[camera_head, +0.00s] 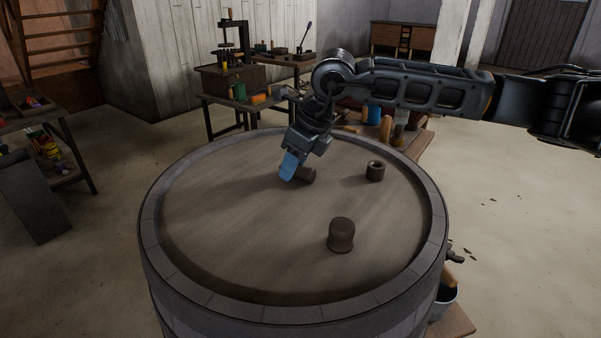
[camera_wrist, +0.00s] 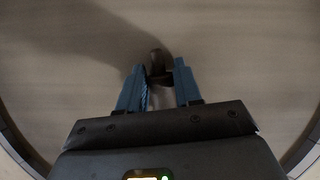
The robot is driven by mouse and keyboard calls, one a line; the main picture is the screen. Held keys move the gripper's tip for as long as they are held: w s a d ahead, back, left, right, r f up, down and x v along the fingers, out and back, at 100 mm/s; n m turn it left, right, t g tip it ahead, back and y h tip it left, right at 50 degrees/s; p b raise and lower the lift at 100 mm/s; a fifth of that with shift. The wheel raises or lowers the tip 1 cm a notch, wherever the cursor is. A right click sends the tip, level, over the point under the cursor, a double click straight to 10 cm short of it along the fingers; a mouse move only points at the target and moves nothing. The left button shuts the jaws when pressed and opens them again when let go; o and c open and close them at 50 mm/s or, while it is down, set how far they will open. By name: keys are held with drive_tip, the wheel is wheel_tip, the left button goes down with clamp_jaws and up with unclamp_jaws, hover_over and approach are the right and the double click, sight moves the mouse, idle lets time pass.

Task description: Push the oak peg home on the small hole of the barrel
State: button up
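The barrel (camera_head: 230,215) stands upright with its round wooden top facing up. A small dark brown peg (camera_head: 307,174) is on the top at my gripper (camera_head: 290,168); it seems to lie tilted or on its side. In the wrist view the peg (camera_wrist: 157,58) shows between and just beyond the blue fingertips of my gripper (camera_wrist: 159,68). The fingers are apart, with gaps beside the peg. A short hollow brown collar (camera_head: 375,171) stands to the right. A larger rounded brown plug (camera_head: 341,235) stands nearer the front. I cannot make out a bare hole.
The barrel's raised rim (camera_head: 152,218) surrounds the top. The left part of the top is clear. A workbench (camera_head: 235,95) with tools stands behind, and a low table with coloured items (camera_head: 385,128) is behind the barrel's right side.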

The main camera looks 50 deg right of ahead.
drive_tip(key=c, duration=0.5)
